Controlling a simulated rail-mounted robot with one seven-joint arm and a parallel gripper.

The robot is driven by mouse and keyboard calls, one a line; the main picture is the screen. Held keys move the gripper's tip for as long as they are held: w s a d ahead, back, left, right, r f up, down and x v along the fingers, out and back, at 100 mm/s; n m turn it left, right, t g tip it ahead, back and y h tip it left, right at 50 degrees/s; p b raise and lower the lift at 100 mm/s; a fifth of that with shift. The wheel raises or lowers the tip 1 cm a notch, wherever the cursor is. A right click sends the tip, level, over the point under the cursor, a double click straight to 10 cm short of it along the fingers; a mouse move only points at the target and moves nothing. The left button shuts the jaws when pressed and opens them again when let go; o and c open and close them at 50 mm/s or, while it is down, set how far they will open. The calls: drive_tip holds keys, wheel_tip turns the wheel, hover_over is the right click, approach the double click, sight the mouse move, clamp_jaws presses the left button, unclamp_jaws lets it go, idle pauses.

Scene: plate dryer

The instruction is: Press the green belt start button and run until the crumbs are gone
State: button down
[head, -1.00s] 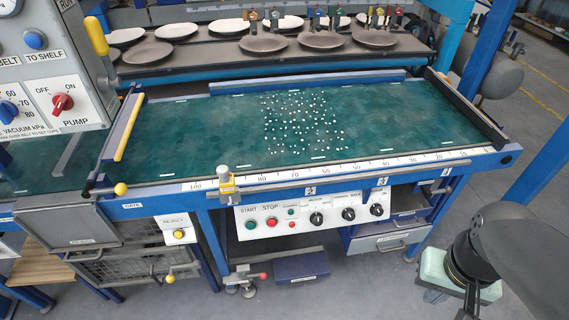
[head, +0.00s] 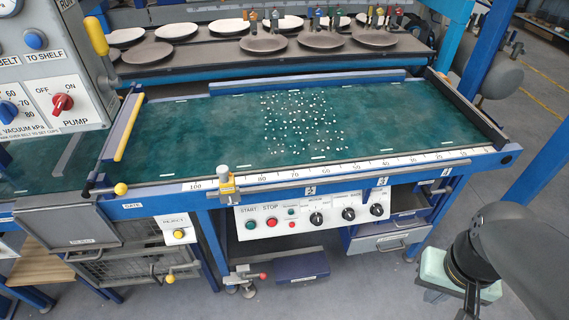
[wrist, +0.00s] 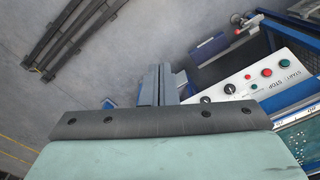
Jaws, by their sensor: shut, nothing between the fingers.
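The green START button (head: 250,224) is at the left end of the white control panel (head: 340,212) on the belt's front, beside the red STOP button (head: 271,222). In the wrist view the green START button (wrist: 285,62) and the red STOP button (wrist: 267,73) show at the right. White crumbs (head: 300,122) lie scattered on the middle of the green belt (head: 200,130). My gripper (head: 470,303) is at the lower right of the head view, well apart from the panel. In the wrist view my gripper (wrist: 160,88) has its fingers together, empty, over the floor.
Black knobs (head: 317,218) sit on the panel right of the buttons. A yellow REJECT button (head: 179,234) is at the left. A blue post (head: 545,165) stands at the right. Plates (head: 263,43) lie on the rack behind. Open floor lies between my gripper and the panel.

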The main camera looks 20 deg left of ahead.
drive_tip(key=w+a+f+n+h+b, duration=0.2)
drive_tip(key=w+f+n+h+b, duration=0.35)
drive_tip(key=f+n+b, duration=0.4)
drive_tip(key=w+a+f+n+t+h+b, duration=0.5)
drive_tip(key=w+a+f+n+b, duration=0.25)
drive_tip(key=a+f+n, duration=0.2)
drive_tip(key=w+a+f+n+t+y+b, duration=0.1)
drive_tip(key=a+f+n+t+b, duration=0.2)
drive_tip(key=a, duration=0.5)
drive_tip(key=w+a+f+n+t+y+b, duration=0.1)
drive_tip(key=a+f+n+t+y+b, duration=0.1)
drive_tip(key=a+n+t, duration=0.4)
drive_tip(key=s+a+f+n+t+y+b, duration=0.1)
drive_tip(key=s+a+f+n+y, duration=0.1)
drive_tip(key=a, duration=0.4)
drive_tip(key=s+a+f+n+t+y+b, duration=0.1)
drive_tip(key=s+a+f+n+t+y, duration=0.1)
drive_tip(key=a, duration=0.4)
drive_tip(key=s+a+f+n+t+y+b, duration=0.1)
drive_tip(key=s+a+f+n+y, duration=0.1)
drive_tip(key=a, duration=0.4)
drive_tip(key=s+n+y, duration=0.1)
drive_tip(key=n, duration=0.1)
drive_tip(key=shift+n+y+b, duration=0.3)
drive_tip(key=shift+y+b, duration=0.05)
drive_tip(key=shift+f, duration=0.15)
